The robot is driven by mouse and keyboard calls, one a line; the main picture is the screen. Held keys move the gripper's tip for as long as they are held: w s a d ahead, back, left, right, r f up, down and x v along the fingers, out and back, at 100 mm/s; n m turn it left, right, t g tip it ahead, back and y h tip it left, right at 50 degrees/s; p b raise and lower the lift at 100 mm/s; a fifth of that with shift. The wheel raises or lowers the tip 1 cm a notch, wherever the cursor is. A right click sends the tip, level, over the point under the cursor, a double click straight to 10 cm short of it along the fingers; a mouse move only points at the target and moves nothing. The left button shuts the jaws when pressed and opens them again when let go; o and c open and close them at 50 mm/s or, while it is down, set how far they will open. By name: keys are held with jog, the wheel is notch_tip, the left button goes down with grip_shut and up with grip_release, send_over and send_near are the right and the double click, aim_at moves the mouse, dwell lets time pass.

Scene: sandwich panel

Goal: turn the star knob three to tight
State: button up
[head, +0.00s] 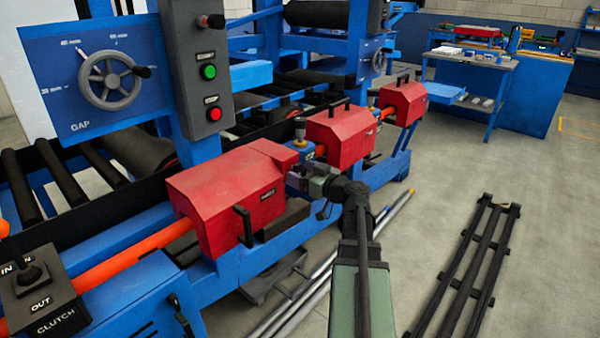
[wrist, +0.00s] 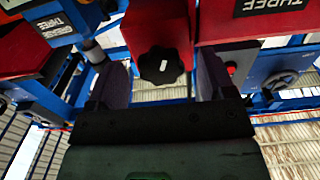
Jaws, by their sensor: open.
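The star knob (wrist: 160,66) is black with a lobed rim and a white mark on its face, which points up and slightly right in the wrist view. It sits on a red housing (wrist: 157,22). My gripper (wrist: 161,75) is open, with one dark finger on each side of the knob and a visible gap on both sides. Whether the fingertips reach the knob's depth is unclear. In the head view my gripper (head: 300,180) is between two red guards, and the knob is hidden there.
A label reading THREE (wrist: 268,5) is on a red cover at upper right in the wrist view. A GREASE THREE label (wrist: 55,29) is at upper left, near a grey cylinder. In the head view, red guards (head: 232,195) (head: 340,135) flank my gripper closely. The floor at right holds a black rack (head: 462,270).

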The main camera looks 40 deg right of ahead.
jog(key=shift+w+a, duration=0.1)
jog(key=shift+w, duration=0.5)
jog(key=c, duration=0.9)
